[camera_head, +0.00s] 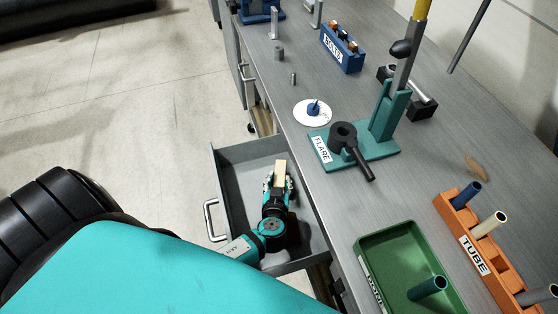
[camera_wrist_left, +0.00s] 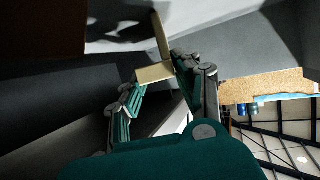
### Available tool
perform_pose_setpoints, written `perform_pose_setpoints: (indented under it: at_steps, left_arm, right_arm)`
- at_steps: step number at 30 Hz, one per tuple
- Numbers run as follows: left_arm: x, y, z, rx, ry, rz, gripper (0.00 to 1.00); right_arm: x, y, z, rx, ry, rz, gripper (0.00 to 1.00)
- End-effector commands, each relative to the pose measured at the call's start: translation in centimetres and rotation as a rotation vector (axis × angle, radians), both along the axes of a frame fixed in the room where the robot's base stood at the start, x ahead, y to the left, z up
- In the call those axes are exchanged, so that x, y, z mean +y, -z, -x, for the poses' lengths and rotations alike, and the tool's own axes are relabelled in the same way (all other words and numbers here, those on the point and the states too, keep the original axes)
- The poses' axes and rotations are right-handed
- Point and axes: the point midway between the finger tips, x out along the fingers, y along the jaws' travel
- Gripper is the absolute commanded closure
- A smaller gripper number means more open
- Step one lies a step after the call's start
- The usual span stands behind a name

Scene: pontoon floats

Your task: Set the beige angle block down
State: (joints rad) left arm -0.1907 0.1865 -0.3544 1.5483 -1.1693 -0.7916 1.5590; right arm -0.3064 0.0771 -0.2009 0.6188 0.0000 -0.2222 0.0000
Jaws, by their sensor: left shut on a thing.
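The beige angle block (camera_head: 281,170) is between the fingers of my left gripper (camera_head: 277,184), at or over the open grey drawer (camera_head: 235,160). In the left wrist view the block (camera_wrist_left: 155,73) shows an L shape, one leg lying across between the fingertips and the other rising from it. My left gripper (camera_wrist_left: 163,78) is shut on it. I cannot tell whether the block touches the drawer's floor. My right gripper is not in view.
The grey bench (camera_head: 300,85) runs beside the drawer. On it are a green flare tool (camera_head: 375,150), a white disc (camera_head: 302,113), a blue bolts bin (camera_head: 342,55), a green tray (camera_head: 390,250) and an orange tube rack (camera_head: 470,230). The drawer's walls surround my gripper.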

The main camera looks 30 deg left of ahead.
Motion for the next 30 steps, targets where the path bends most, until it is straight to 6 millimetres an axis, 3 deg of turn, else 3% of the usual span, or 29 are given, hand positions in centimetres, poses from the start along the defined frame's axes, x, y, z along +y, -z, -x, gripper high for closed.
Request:
perform_pose_setpoints:
  at_steps: [6, 7, 12, 23, 30]
  left_arm:
    - [0.0, 0.4, 0.0, 0.000, 0.000, 0.001, 1.00]
    - [0.0, 0.3, 0.0, 0.000, 0.000, 0.001, 0.66]
    - [0.0, 0.2, 0.0, 0.000, 0.000, 0.001, 0.44]
    - [-0.1, -0.2, 0.2, 0.001, 0.001, 0.001, 0.44]
    - [-2.0, -1.4, 3.9, 0.001, 0.001, 0.005, 0.44]
  right_arm:
    - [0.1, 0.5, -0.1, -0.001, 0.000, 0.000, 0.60]
    - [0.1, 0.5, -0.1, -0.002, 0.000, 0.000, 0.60]
    - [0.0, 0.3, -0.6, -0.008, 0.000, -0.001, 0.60]
    - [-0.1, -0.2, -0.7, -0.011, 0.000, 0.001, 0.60]
    - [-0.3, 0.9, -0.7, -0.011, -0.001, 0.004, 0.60]
